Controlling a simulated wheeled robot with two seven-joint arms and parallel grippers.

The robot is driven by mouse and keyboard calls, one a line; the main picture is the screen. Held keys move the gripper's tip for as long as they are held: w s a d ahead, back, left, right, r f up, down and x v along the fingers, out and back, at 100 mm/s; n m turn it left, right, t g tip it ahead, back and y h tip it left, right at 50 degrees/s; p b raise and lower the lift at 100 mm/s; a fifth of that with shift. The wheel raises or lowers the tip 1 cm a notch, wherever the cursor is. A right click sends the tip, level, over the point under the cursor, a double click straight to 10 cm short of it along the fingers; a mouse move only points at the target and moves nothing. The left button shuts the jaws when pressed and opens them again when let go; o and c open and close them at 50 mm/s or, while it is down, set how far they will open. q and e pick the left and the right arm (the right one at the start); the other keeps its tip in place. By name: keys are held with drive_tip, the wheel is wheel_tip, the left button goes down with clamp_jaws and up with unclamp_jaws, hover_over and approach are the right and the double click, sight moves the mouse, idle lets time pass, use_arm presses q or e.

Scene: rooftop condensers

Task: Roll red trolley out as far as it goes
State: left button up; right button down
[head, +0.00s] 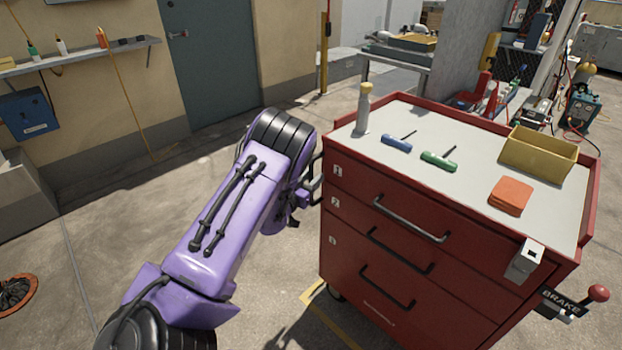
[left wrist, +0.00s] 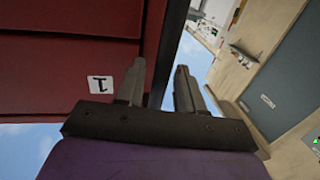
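The red trolley (head: 440,250) stands at the right of the head view, with a grey top and several front drawers with dark handles. A dark side handle (head: 317,165) shows at its left edge. A brake lever with a red knob (head: 598,292) sticks out at its right. My left gripper (head: 303,205) is at the trolley's left edge by that handle, partly hidden by my arm. In the left wrist view its fingers (left wrist: 160,88) are apart, with a dark upright bar between them and a gap beside the right finger. The red trolley side (left wrist: 60,60) fills the left there. My right gripper is not in view.
On the trolley top are a pale bottle (head: 363,112), a blue tool (head: 397,143), a green tool (head: 439,161), orange cloths (head: 511,196) and a yellow bin (head: 540,155). A wall shelf (head: 80,56) is at the far left.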

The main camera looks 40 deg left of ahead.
use_arm(q)
drive_tip(key=shift+c, duration=0.3)
clamp_jaws()
idle(1.1)
